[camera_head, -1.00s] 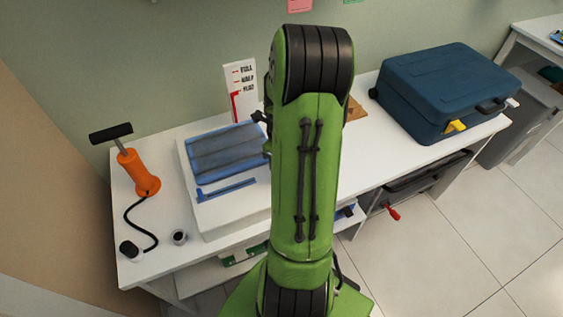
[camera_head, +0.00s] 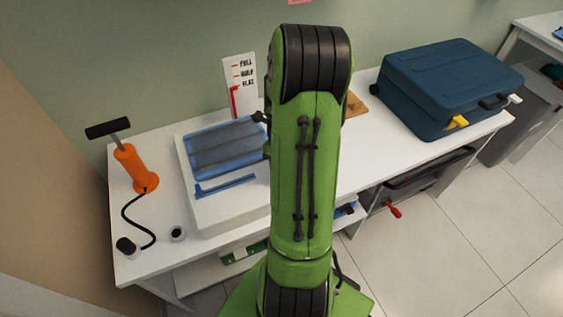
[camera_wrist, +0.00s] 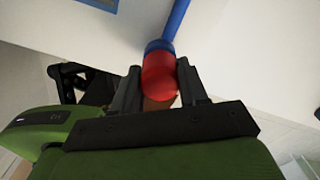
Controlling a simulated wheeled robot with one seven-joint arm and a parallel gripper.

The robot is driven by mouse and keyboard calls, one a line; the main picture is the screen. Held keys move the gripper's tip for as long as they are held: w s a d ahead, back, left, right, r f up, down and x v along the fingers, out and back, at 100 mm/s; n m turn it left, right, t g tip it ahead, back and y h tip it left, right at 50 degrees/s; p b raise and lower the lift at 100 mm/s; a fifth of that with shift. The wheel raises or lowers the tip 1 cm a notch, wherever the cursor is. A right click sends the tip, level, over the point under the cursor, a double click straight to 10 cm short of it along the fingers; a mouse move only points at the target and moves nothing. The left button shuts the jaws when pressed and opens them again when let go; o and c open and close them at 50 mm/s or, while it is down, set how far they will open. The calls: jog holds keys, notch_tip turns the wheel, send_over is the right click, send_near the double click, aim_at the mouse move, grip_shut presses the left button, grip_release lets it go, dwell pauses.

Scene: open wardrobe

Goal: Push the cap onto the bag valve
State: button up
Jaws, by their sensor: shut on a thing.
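In the wrist view my gripper (camera_wrist: 158,70) is shut on a round red cap (camera_wrist: 159,80), held between its two dark fingers. A blue round piece (camera_wrist: 159,46), perhaps the bag valve, shows right at the cap's far end. I cannot tell whether the cap is seated on it. A blue strip (camera_wrist: 176,18) runs up from there. In the head view the grey-blue bag (camera_head: 225,150) lies flat on a white block (camera_head: 210,215), with a blue bar (camera_head: 225,186) along its near side. My green arm hides my gripper, the cap and the valve there.
An orange pump (camera_head: 135,168) with a black hose stands at the table's left, near a small dark round piece (camera_head: 177,234). A gauge card (camera_head: 241,80) stands behind the bag, its red bar near the lowest label. A blue suitcase (camera_head: 440,85) fills the right end.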

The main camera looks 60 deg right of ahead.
jog(key=shift+f, duration=0.4)
jog(key=o, duration=1.3)
jog(key=shift+c, duration=0.2)
notch_tip(320, 180, up, 16)
jog(key=p, duration=0.4)
jog(key=shift+p, duration=0.3)
jog(key=shift+f, duration=0.15)
